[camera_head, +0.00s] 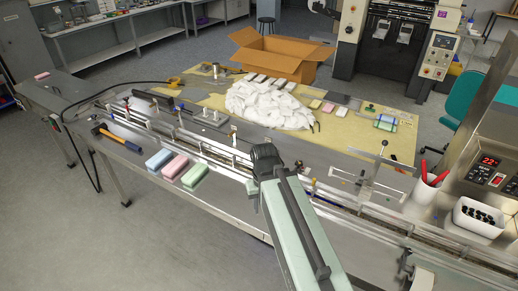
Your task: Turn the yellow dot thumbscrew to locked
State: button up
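The flow wrapper's long metal infeed conveyor (210,150) runs diagonally from the upper left to the lower right, with rails, small posts and knobs along it. The yellow dot thumbscrew is too small to pick out with certainty among these fittings. My pale green arm reaches up from the bottom centre. Its dark end, my gripper (264,160), is over the conveyor's middle. The fingers cannot be made out, and the arm hides the part of the conveyor behind it. A bracket with crossed bars (376,172) stands on the right part of the machine.
Blue, pink and green blocks (175,165) and a hammer (117,138) lie on the near edge. A white heap (268,104) and a cardboard box (283,55) are behind. At right are a cup with red handles (424,188), a white bin (480,217) and a control panel (492,172).

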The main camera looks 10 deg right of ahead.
aim_at(299, 163)
jog(key=u, duration=0.45)
jog(key=i, duration=0.7)
jog(key=u, duration=0.4)
jog(key=k, duration=0.7)
jog(key=u, duration=0.2)
jog(key=i, duration=0.7)
jog(key=z, duration=0.05)
